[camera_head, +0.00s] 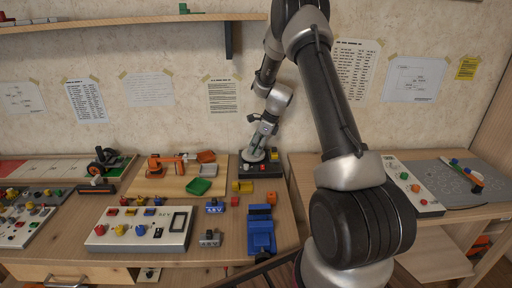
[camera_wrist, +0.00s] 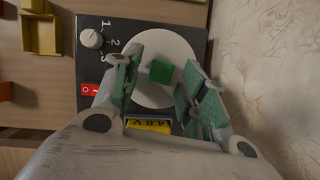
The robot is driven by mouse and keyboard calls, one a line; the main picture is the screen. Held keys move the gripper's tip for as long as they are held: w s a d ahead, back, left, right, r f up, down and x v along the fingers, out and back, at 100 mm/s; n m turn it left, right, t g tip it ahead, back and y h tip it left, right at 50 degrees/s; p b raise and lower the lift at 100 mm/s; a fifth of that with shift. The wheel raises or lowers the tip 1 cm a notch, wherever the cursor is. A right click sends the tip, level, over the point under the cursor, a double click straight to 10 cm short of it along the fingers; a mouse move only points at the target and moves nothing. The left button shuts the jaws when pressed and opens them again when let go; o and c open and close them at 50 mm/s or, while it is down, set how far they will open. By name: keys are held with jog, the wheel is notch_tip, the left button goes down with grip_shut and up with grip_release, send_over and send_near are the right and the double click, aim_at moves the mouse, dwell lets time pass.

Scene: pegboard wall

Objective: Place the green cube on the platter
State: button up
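The platter (camera_wrist: 181,52) is a white round disc on a dark box. The green cube (camera_wrist: 161,72) shows over the middle of the platter in the wrist view and appears to rest on it. My gripper (camera_wrist: 164,60) has its two green-padded fingers spread on either side of the cube, with a visible gap to each side, so it is open. In the head view my gripper (camera_head: 262,136) points down above the dark box at the back of the table. I cannot make out the cube there.
The dark box (camera_head: 262,170) has a knob (camera_wrist: 91,38), a red switch (camera_wrist: 90,89) and a yellow display (camera_wrist: 149,126). The wall (camera_wrist: 270,70) is close on the right in the wrist view. A yellow bracket (camera_wrist: 41,33) lies at left.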

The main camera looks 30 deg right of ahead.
jog(key=shift+r, duration=0.1)
jog(key=v, duration=1.2)
jog(key=shift+w+r, duration=0.1)
